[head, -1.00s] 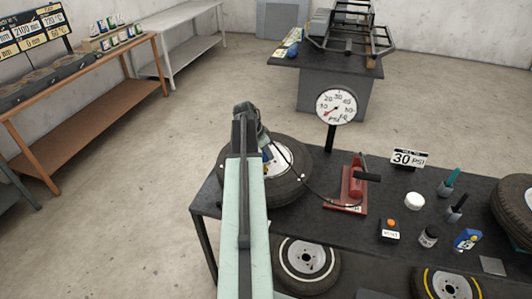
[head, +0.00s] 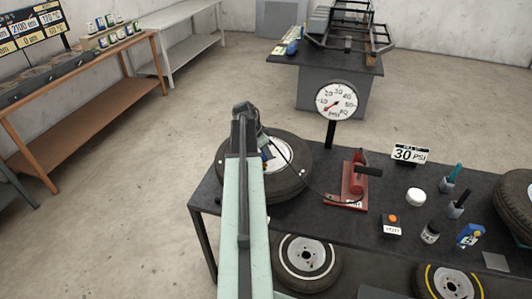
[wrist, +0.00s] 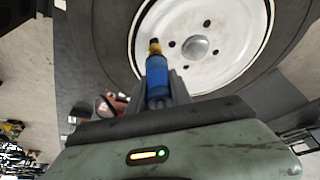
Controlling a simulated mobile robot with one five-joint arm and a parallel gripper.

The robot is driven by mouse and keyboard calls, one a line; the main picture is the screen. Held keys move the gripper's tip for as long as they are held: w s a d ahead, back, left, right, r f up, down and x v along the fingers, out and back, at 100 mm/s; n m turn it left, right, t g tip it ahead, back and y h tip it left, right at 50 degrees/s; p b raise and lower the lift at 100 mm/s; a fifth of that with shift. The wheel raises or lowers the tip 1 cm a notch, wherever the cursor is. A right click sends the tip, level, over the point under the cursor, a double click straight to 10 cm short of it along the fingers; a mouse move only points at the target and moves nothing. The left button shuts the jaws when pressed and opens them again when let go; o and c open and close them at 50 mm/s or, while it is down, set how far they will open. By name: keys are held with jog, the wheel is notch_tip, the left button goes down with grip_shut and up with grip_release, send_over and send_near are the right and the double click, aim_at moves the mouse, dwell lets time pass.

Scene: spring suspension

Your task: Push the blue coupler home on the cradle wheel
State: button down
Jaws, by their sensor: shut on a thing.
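The blue coupler (wrist: 157,78), with a yellow collar and dark tip, is between the fingers of my gripper (wrist: 165,88), which is shut on it. In the wrist view its tip points up over the white rim of the cradle wheel (wrist: 205,75), near the rim's left side. I cannot tell whether the tip is on a valve stem or only in front of it. In the head view the cradle wheel (head: 291,190) lies on the black bench's left end, and my arm hides part of it. My gripper is over the rim there, mostly hidden.
A thin black hose runs from the wheel to a red pump (head: 353,185). A round gauge (head: 337,100) stands behind it. A 30 PSI sign (head: 410,153), a white jar (head: 416,197) and small bottles occupy the bench's right. Another tyre (head: 516,207) is at the right edge.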

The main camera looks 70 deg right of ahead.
jog(key=shift+f+b, duration=0.85)
jog(key=shift+f, duration=0.1)
jog(key=c, duration=1.1)
grip_release()
jog(key=shift+r, duration=0.1)
notch_tip(320, 180, up, 7)
jog(key=p, duration=0.7)
